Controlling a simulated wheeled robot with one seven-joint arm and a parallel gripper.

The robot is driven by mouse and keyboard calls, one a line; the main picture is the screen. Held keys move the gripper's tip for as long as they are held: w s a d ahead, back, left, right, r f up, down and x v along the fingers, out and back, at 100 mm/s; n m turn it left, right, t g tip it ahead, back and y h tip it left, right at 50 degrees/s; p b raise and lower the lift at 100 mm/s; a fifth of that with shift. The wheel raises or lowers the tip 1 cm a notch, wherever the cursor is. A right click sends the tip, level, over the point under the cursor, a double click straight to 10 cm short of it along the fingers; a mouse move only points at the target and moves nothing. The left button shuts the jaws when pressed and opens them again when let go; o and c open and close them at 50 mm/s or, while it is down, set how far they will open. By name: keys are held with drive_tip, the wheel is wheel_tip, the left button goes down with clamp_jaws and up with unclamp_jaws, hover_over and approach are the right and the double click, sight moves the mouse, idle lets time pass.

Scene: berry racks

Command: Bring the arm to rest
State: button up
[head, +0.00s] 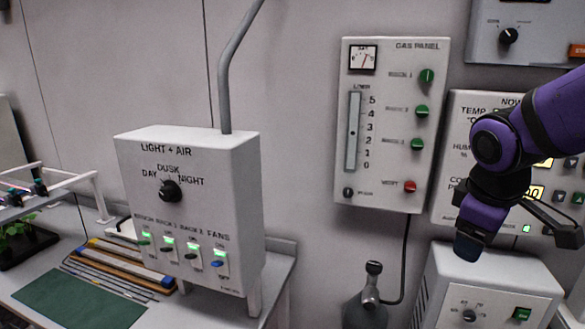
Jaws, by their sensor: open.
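My arm is purple and black and reaches in from the right edge. Its wrist bends downward in front of the right-hand wall panel. My gripper (470,245) points down, just above and in front of the grey box at the lower right. It is open, and I see nothing held in it. The gap between its fingers is hard to make out from this angle.
The Light + Air box (190,215) stands on the bench at the left of centre. The gas panel (390,125) hangs on the wall. The grey box (490,290) stands below my gripper, with a grey gas bottle (366,308) beside it. A green mat (80,300) lies lower left.

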drive_tip(key=s+r+m+t+y, duration=0.2)
drive_tip(key=s+r+m, duration=0.4)
drive_tip(key=s, duration=0.5)
drive_tip(key=shift+d+r+m, duration=0.2)
drive_tip(key=shift+r+m, duration=0.15)
drive_tip(key=shift+m, duration=0.55)
drive_tip(key=shift+w, duration=0.1)
idle(0.6)
